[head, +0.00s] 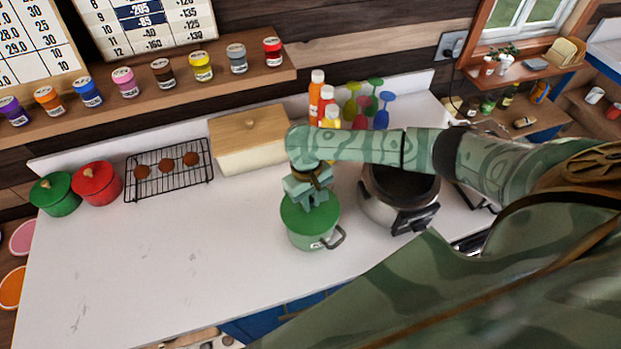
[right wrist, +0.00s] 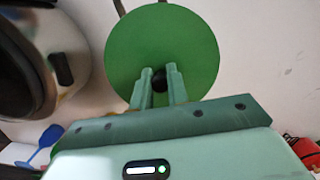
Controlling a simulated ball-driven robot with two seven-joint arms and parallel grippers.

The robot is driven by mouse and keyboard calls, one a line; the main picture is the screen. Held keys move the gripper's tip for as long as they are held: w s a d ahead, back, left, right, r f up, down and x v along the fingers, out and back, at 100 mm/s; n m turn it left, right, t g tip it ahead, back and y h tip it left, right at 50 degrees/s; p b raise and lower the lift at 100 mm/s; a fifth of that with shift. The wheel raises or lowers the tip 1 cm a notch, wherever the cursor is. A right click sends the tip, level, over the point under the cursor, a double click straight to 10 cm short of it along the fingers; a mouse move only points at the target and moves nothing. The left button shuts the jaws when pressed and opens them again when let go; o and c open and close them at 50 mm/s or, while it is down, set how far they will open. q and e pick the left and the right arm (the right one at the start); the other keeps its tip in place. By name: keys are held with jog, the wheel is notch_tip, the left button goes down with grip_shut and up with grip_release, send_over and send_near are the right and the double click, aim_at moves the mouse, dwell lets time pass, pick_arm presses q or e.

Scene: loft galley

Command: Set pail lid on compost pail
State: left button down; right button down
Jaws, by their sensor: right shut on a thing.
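The green pail lid (head: 309,218) lies over the top of the pale green compost pail (head: 313,241) near the front middle of the counter. The pail's dark handle sticks out to the right. My right gripper (head: 310,203) is above the lid. In the right wrist view, its fingers (right wrist: 160,82) are shut on the lid's dark knob (right wrist: 159,85), with the round green lid (right wrist: 150,40) spreading beyond them. The lid hides the pail's opening, and I cannot tell whether it fully rests on the rim. My left gripper is not in view.
A silver cooker (head: 397,192) stands close right of the pail, under my right arm. A wooden bread box (head: 248,140), a black rack (head: 168,172), and red (head: 97,184) and green (head: 55,194) pots stand behind and left. The counter's left front is clear.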

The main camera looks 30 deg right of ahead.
jog(key=shift+f, duration=0.1)
dwell(0.7)
jog(key=shift+s, duration=0.1)
jog(key=c, duration=0.8)
grip_release()
jog(key=shift+p, duration=0.35)
notch_tip(320, 180, up, 5)
jog(key=p, duration=0.7)
jog(key=shift+r, duration=1.05)
